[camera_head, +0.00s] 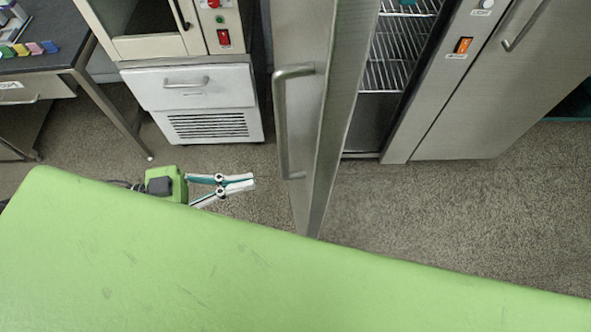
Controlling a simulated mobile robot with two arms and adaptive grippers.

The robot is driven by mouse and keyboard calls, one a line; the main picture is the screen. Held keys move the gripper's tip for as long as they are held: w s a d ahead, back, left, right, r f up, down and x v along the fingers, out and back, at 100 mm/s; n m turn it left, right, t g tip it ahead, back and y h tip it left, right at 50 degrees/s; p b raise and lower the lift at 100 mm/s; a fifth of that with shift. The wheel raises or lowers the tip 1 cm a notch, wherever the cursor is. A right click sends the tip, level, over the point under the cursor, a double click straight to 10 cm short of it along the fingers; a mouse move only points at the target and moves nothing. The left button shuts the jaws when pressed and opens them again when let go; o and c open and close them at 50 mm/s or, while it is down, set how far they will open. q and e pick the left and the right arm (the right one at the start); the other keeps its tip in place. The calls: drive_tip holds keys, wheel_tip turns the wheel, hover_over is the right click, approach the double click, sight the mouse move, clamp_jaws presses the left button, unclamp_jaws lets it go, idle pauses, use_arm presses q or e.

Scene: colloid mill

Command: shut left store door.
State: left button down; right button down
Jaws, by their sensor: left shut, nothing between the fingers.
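The left store door (345,90) is a tall steel door standing wide open, seen nearly edge-on in the middle of the view. Its long bar handle (280,125) is on the door's left face. Right of the door, the open store shows wire shelves (400,50) inside. My left gripper (252,183) is shut and empty, low over the floor to the left of the door's lower end. It points right and shows a gap from the door and handle. My right gripper is not in view.
A white cabinet (153,90) with a vented front stands behind my left gripper. A dark-topped table (50,62) with small coloured blocks is at the far left. A second steel store door (500,90) is shut at the right. Speckled floor (440,215) is clear right of the open door.

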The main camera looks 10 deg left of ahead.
sight(310, 171)
use_arm(q)
drive_tip(key=p+x, duration=0.1)
drive_tip(key=x, duration=0.8)
drive_tip(key=shift+r, duration=0.15)
drive_tip(key=shift+w+d+p, duration=0.3)
drive_tip(key=shift+w+d, duration=0.05)
drive_tip(key=shift+d, duration=0.25)
